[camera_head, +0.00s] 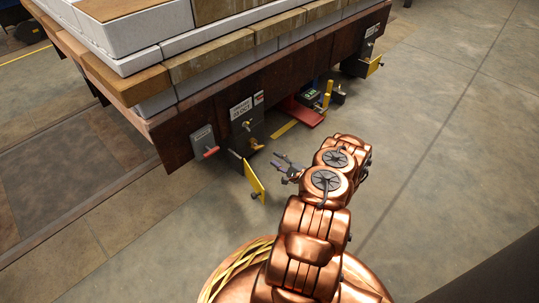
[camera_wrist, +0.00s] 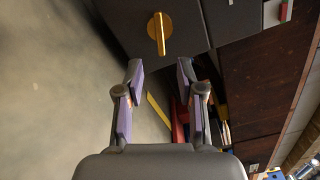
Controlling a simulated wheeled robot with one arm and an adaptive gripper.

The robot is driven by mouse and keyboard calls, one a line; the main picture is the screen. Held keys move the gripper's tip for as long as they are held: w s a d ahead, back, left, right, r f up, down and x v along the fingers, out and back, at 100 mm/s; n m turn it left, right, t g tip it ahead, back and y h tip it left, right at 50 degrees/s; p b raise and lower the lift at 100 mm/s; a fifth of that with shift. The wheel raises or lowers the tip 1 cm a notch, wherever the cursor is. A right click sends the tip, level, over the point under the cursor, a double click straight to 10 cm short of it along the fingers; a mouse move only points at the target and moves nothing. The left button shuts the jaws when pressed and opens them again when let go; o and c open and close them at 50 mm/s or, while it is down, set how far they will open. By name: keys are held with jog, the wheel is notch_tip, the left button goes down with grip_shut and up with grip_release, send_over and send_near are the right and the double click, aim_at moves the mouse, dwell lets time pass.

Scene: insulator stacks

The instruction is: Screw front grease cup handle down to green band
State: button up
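A brass handle (camera_wrist: 159,34) stands on a dark grey block (camera_wrist: 120,18) in the wrist view, just beyond my fingertips. It shows as a bar across a round brass disc. My gripper (camera_wrist: 161,70) is open, its two fingers apart with nothing between them, and the handle is in front of the gap. In the head view my gripper (camera_head: 280,161) is to the right of and below the dark bracket (camera_head: 251,128) on the car's side, which carries small brass parts (camera_head: 247,125). I cannot make out a green band on the handle.
The brown car side (camera_head: 290,75) carries stacked pale blocks (camera_head: 140,30). A yellow plate (camera_head: 254,180) juts out below the bracket, left of my gripper. A red-handled box (camera_head: 204,141) hangs further left. A red base (camera_head: 302,112) stands behind. Open floor (camera_head: 450,130) lies right.

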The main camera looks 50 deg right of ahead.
jog(key=shift+s, duration=1.2)
